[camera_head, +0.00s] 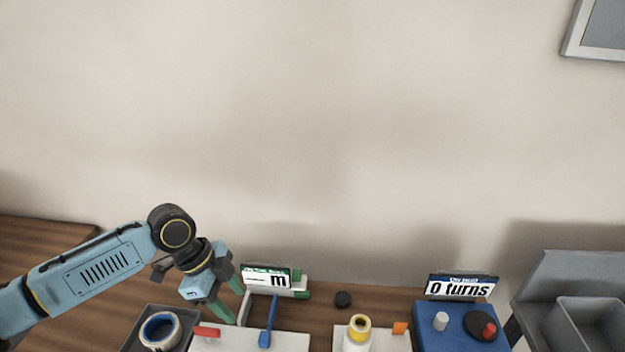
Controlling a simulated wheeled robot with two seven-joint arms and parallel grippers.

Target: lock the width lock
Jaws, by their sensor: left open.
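My left gripper (233,304) reaches down from the left on its light blue arm. Its green fingers are apart, with nothing seen between them. They are above the left part of a white board (285,343), near a small red piece (207,331) and just left of a blue lever (267,325). A white sign with a green top (266,277) reads "m" and stands behind the board; the gripper is at its left. No part is labelled as the width lock, so I cannot tell which it is. My right gripper is not in view.
A dark tray with a blue-and-white roll (160,329) stands at the left. A blue box (428,325) has a "0 turns" sign (461,287). Grey bins (585,322) stand far right.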

